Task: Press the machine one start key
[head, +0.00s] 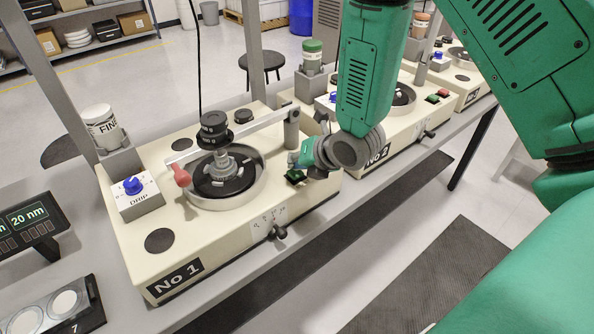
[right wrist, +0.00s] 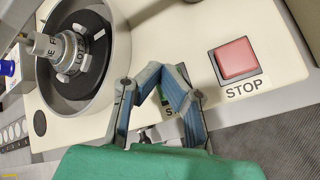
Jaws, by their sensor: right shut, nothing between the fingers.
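Machine one (head: 205,215) is a cream bench unit marked "No 1", at the centre left of the head view. Its green start key (head: 295,176) is on the front right of its top, just below my right gripper (head: 303,160). In the right wrist view, the red stop key (right wrist: 236,59) with its "STOP" label is right of my right gripper (right wrist: 158,80). There the fingers cover most of the start key and its label. The right gripper is shut and empty. I cannot tell whether it touches the key. My left gripper is not in view.
A round plate bowl (head: 256,190) with a weighted spindle (head: 214,132) and a lever arm is left of the gripper. A drip box (head: 137,195) with a blue knob stands at the machine's left. Machine No 2 (head: 407,136) stands to the right.

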